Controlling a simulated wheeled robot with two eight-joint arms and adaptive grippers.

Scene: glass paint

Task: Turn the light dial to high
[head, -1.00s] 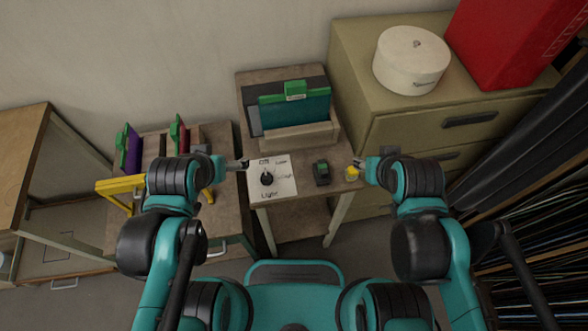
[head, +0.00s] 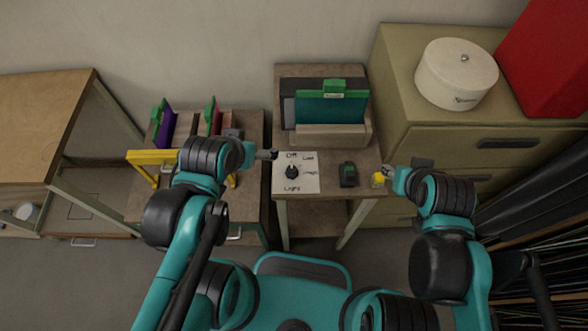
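The light dial (head: 292,172) is a black knob on a white panel (head: 309,185) lying on the small wooden table. The panel has printed words around the knob, with "Off" at the top and "Light" at the bottom; the marks at the right are too small to read surely. My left gripper (head: 272,155) is at the panel's upper left edge, apart from the knob. The fingers of both grippers are too small to tell open from shut.
A wooden holder (head: 322,139) with a teal glass panel (head: 330,108) is behind. A yellow frame (head: 150,158) is at the left. A cabinet (head: 420,150) bounds the right.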

